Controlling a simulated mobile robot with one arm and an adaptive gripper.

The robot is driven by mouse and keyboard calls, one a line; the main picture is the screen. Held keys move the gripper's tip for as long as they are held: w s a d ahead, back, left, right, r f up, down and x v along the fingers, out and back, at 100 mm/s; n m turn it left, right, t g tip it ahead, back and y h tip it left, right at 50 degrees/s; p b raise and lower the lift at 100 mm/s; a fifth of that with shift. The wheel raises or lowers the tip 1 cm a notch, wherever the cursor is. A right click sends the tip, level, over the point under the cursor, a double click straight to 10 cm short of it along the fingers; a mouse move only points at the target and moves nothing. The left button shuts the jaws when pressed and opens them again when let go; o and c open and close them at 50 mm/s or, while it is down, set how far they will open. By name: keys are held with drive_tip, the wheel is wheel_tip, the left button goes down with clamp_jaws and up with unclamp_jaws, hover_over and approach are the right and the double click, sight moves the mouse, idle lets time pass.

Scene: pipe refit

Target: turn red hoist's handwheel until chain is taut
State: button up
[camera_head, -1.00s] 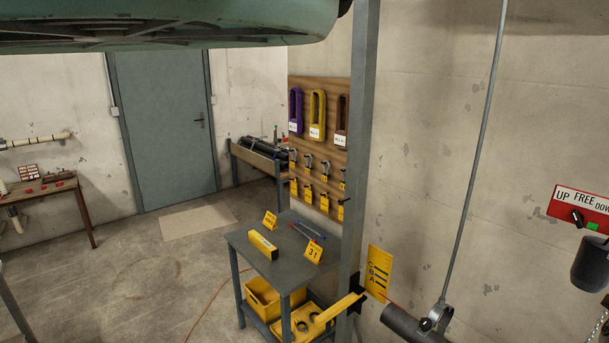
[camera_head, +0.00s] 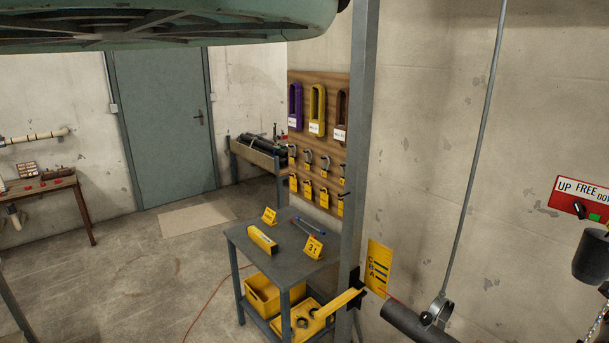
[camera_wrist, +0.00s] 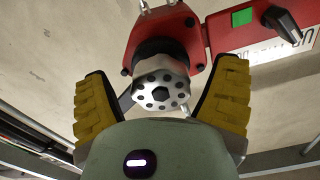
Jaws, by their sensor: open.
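The red hoist (camera_wrist: 175,40) shows at the top of the wrist view. A round silver part with a ring of dark holes (camera_wrist: 160,93), apparently the handwheel, sits on a dark drum below it. My gripper (camera_wrist: 165,78) is open, with one yellow-padded finger on each side of the silver part. Gaps show between both pads and that part. In the head view the hoist's red panel (camera_head: 583,199), marked UP and FREE, is at the right edge, above a dark cylinder (camera_head: 590,257). The chain (camera_head: 597,326) hangs at the lower right; its tension cannot be told.
A dark pipe (camera_head: 412,322) hangs from a grey rod (camera_head: 470,165) left of the hoist. A grey post (camera_head: 360,140) stands beside a grey cart (camera_head: 283,262) with yellow bins. A green overhead body (camera_head: 160,25) spans the upper left. Open floor (camera_head: 140,275) lies left.

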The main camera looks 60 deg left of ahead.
drive_tip(key=shift+s, duration=0.1)
drive_tip(key=s+d, duration=0.1)
drive_tip(key=s, duration=1)
drive_tip(key=shift+s, duration=0.4)
